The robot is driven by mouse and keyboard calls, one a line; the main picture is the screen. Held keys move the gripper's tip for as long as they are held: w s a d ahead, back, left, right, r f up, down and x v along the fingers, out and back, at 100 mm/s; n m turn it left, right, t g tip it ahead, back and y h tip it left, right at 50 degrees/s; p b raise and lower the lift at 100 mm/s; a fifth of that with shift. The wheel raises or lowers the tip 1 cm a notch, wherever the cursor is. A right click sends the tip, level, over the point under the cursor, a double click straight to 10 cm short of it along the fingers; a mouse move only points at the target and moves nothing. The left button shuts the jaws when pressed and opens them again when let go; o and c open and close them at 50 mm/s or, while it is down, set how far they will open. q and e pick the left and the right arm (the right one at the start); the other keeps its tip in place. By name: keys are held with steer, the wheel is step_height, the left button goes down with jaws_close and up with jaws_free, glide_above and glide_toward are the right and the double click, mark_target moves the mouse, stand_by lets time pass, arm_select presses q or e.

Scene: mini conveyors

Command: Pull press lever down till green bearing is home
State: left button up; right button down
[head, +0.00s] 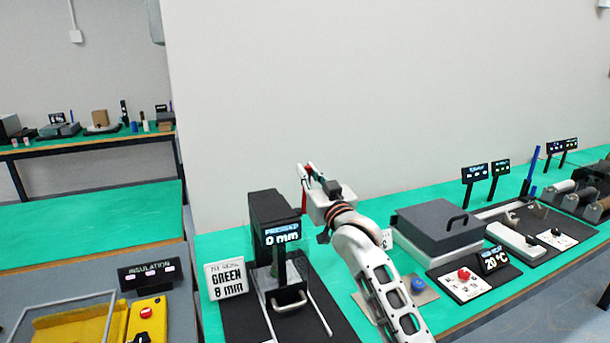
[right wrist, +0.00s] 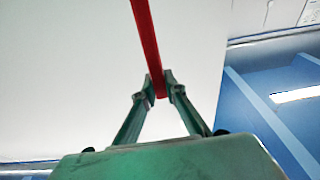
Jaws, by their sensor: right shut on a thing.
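My right gripper (head: 307,172) is raised beside the press's upper right. In the right wrist view its fingers (right wrist: 160,92) are shut on a red bar (right wrist: 146,40), the press lever, near the bar's lower end. I cannot make out the green bearing. My left gripper is out of view.
A white card (head: 226,279) reading "GREEN 8 mm" stands left of the press. A metal handle (head: 289,302) is at the press's front. Right of my arm are a grey lidded box (head: 433,228) and a panel with a red button (head: 464,275). A pale wall rises behind.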

steer(key=shift+s+d+f+t+b, duration=0.25)
steer(key=shift+s+f+t+b, duration=0.55)
steer(key=shift+b, duration=0.35)
steer(key=s+t+b, duration=0.1)
steer(key=b, duration=0.1)
steer(key=s+t+y+b, duration=0.1)
steer(key=b, duration=0.1)
steer(key=s+d+f+t+b, duration=0.1)
steer(key=b, duration=0.1)
steer(key=shift+f, duration=0.1)
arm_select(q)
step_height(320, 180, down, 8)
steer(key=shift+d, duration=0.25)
arm_select(e)
steer(key=shift+s+y, duration=0.15)
steer(key=shift+y, duration=0.15)
steer(key=c, duration=2.2)
jaws_free()
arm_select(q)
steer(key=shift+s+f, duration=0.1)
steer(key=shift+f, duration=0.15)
arm_select(e)
steer(key=shift+o, duration=0.8)
steer(key=shift+r, duration=0.2)
steer(key=shift+s+d, duration=0.1)
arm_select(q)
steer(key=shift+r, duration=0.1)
arm_select(e)
steer(key=v, duration=1.2)
